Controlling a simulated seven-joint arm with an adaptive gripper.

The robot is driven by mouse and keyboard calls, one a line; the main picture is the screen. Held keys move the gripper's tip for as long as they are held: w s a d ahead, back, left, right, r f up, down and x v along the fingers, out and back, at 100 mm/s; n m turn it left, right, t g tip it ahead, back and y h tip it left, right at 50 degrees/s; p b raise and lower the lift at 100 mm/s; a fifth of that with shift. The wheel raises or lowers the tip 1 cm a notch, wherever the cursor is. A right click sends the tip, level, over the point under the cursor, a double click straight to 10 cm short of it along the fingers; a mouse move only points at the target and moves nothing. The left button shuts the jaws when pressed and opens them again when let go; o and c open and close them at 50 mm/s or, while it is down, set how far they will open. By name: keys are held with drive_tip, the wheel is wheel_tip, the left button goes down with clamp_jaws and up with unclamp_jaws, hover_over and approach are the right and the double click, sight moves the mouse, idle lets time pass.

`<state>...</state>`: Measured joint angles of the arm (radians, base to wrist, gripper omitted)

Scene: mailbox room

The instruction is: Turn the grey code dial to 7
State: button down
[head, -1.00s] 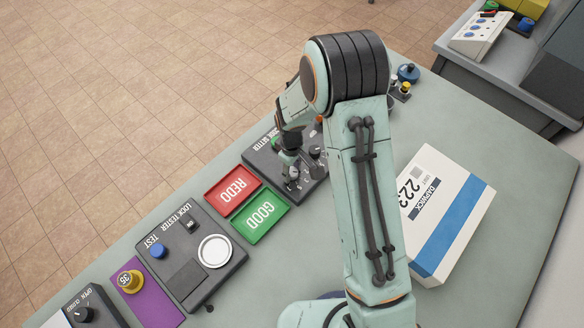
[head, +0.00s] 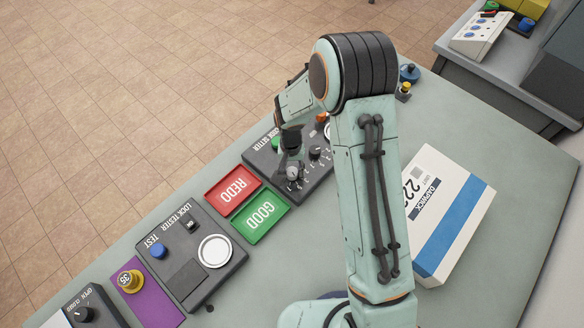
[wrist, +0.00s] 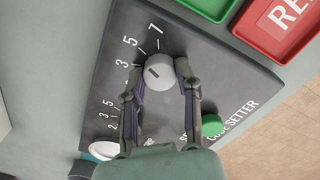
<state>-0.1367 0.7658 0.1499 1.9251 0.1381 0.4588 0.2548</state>
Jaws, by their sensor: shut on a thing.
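The grey code dial (wrist: 159,72) sits on the dark code setter panel (wrist: 205,55) in the wrist view. The numbers 3, 5 and 7 show beside it, with 7 above the dial. A short dark mark is on its face; I cannot tell which number it points to. My gripper (wrist: 158,78) is shut on the dial, one finger on each side. In the head view my gripper (head: 291,156) reaches down to the dial (head: 292,172) on the panel (head: 318,180), hiding part of it.
A green button (wrist: 212,126) is close to the right finger. A white knob (wrist: 103,150) is at lower left. Red REDO (head: 232,188) and green GOOD (head: 260,216) trays adjoin the panel. The lock tester (head: 190,250) and a white box (head: 447,220) stand nearby.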

sight(291, 171)
drive_tip(key=m, duration=0.6)
drive_tip(key=shift+m, duration=0.3)
idle(0.4)
drive_tip(key=c, duration=0.8)
unclamp_jaws()
wheel_tip(291, 171, up, 12)
drive_tip(key=shift+a, duration=0.1)
